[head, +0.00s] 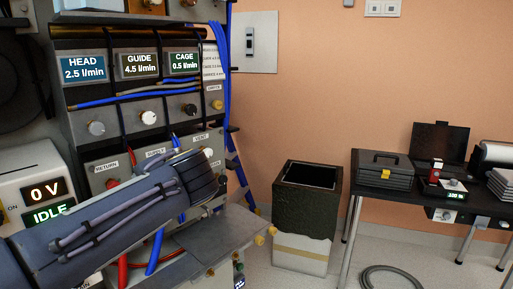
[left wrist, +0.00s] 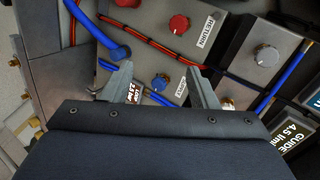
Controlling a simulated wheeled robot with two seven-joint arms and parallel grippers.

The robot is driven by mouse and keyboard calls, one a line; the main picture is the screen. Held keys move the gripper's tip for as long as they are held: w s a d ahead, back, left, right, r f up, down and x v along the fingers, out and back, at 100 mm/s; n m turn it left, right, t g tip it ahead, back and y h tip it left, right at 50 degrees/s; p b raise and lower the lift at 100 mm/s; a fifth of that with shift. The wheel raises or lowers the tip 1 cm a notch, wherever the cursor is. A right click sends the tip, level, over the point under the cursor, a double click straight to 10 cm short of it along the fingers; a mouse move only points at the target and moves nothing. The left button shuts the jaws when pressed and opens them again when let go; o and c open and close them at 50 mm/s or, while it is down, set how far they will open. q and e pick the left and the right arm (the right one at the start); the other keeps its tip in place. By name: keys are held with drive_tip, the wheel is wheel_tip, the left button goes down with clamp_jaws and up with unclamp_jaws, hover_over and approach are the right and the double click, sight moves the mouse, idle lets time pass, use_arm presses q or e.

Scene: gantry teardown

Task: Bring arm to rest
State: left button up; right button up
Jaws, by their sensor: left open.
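My left arm comes in from the left in the head view and reaches across the front of the flow panel (head: 140,112). Its own bulk hides most of my left gripper there. In the left wrist view my left gripper (left wrist: 160,80) is open, its two metal fingers spread apart with nothing held between them. Beyond the fingers are a blue knob (left wrist: 160,82), a red knob (left wrist: 179,23) by a RETURN label (left wrist: 206,31), and blue hoses (left wrist: 92,25). I cannot tell whether the fingers touch the panel. My right gripper is in neither view.
A metal shelf (head: 235,236) juts out below my left arm. A white IDLE unit (head: 28,185) stands at the left. A dark bin (head: 306,205) and a black table (head: 418,190) with a toolbox (head: 383,172) stand to the right. A grey hose (head: 392,272) lies on the floor.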

use_arm(q)
drive_tip(key=s+a+f+n+g+h, duration=0.1)
drive_tip(key=s+a+f+g+h, duration=0.2)
drive_tip(key=s+f, duration=0.45)
drive_tip(key=s+a+f+n+g+h, duration=0.1)
drive_tip(key=s+a+f+n+h, duration=0.2)
drive_tip(key=s+f, duration=0.45)
drive_tip(key=s+d+f+n+t+h, duration=0.1)
drive_tip(key=s+d+f+n+h, duration=0.2)
drive_tip(key=s, duration=0.4)
drive_tip(key=s+d+f+n+h, duration=0.1)
drive_tip(key=s+d+f+h, duration=0.3)
drive_tip(key=s+d+f, duration=0.15)
wheel_tip(320, 180, up, 13)
drive_tip(key=p, duration=1.2)
drive_tip(key=shift+s+a+r+p, duration=0.15)
drive_tip(key=shift+s+r+p, duration=0.05)
drive_tip(key=shift+s+p, duration=0.15)
